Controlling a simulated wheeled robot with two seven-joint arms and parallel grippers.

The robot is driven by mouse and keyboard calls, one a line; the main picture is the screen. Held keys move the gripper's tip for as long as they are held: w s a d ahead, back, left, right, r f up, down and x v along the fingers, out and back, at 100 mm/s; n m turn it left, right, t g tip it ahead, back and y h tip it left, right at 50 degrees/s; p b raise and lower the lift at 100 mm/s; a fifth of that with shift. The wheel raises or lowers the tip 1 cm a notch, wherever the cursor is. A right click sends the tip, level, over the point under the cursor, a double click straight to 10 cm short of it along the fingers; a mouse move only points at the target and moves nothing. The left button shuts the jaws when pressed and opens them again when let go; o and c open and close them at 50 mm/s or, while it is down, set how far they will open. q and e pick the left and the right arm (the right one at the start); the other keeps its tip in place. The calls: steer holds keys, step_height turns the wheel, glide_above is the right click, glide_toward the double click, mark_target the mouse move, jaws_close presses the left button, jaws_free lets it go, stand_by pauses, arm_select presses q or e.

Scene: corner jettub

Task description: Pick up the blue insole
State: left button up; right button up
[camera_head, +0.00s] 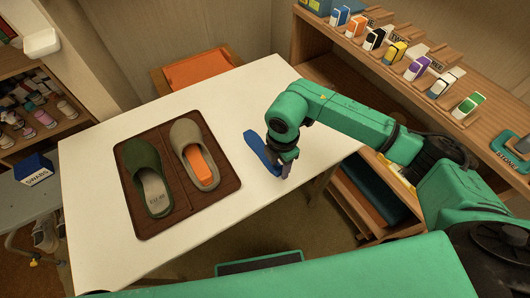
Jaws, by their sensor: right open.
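The blue insole (258,147) lies at the right part of the white table, partly hidden behind my right gripper. My right gripper (284,172) points down at the insole's right side, close to it. Its jaws are open, and I cannot tell whether they touch the insole. My left gripper is not in view.
A brown mat (182,222) on the white table (95,245) holds a green slipper (146,176) and a beige slipper (184,135) with an orange insole (201,168) in it. A wooden shelf (335,75) with several small coloured boxes stands at the right.

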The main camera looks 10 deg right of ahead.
jaws_close()
steer(key=shift+r, duration=0.1)
